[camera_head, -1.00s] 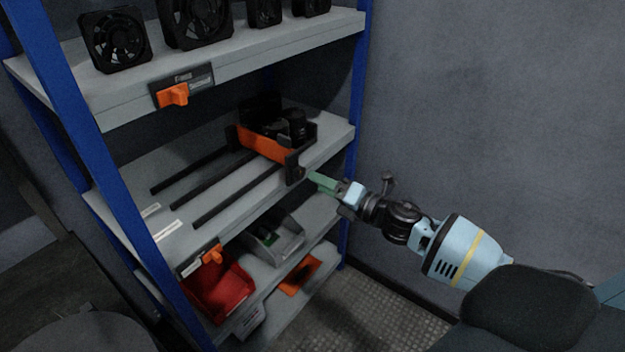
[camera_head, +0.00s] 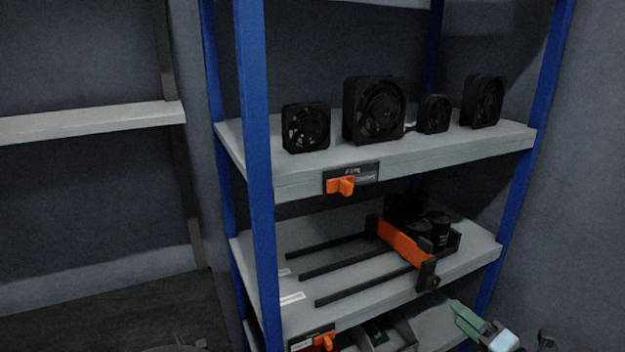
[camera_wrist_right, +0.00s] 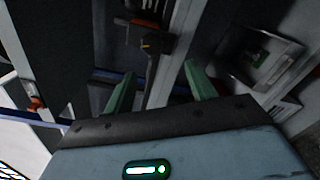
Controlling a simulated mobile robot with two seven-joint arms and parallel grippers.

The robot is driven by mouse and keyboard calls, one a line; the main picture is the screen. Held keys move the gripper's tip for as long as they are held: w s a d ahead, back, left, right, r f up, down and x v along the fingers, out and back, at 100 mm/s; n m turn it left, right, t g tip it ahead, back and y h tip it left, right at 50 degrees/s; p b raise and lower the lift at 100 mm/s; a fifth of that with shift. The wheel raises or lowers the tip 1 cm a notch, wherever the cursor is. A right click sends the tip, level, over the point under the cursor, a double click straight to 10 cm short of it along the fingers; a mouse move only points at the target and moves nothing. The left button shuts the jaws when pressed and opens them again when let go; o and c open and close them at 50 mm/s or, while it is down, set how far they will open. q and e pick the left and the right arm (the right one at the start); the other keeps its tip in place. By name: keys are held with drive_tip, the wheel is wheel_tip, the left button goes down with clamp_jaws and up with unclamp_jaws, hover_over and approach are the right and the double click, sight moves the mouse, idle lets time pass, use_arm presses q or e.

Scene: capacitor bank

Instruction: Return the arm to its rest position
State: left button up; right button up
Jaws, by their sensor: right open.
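My right gripper (camera_head: 468,318) shows at the lower right of the head view, in front of the shelf rack's right side and below the middle shelf. Its green fingers are light against the dark shelf. In the right wrist view the two green fingers stand apart with nothing between them (camera_wrist_right: 158,82). The rest of the right arm is mostly cut off by the frame edge. My left gripper does not show.
The rack has blue posts (camera_head: 257,180). Several black fans (camera_head: 375,110) stand on its upper shelf. An orange-fronted holder (camera_head: 405,242) with black cylinders sits on the middle shelf (camera_head: 350,300). Grey bins (camera_head: 395,338) are below. A wall shelf (camera_head: 90,122) is at left.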

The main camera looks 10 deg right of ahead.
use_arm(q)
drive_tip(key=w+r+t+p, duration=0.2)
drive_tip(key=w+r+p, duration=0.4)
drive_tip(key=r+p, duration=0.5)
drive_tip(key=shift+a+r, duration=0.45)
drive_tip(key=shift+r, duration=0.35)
use_arm(e)
drive_tip(key=s+a+f+m+g+h, duration=0.1)
drive_tip(key=s+a+f+m, duration=0.3)
drive_tip(key=s+m, duration=0.4)
drive_tip(key=s+a+f+m+g+h, duration=0.1)
drive_tip(key=s+a+f+m+g, duration=0.3)
drive_tip(key=s, duration=1.4)
drive_tip(key=s+a+f+m+g+h, duration=0.1)
drive_tip(key=s+a+f+m+g, duration=0.2)
drive_tip(key=s+m, duration=1)
drive_tip(key=a+f, duration=0.2)
drive_tip(key=a, duration=0.2)
drive_tip(key=shift+s+a+f+h, duration=0.15)
drive_tip(key=shift+a+h, duration=0.05)
drive_tip(key=shift+h, duration=0.1)
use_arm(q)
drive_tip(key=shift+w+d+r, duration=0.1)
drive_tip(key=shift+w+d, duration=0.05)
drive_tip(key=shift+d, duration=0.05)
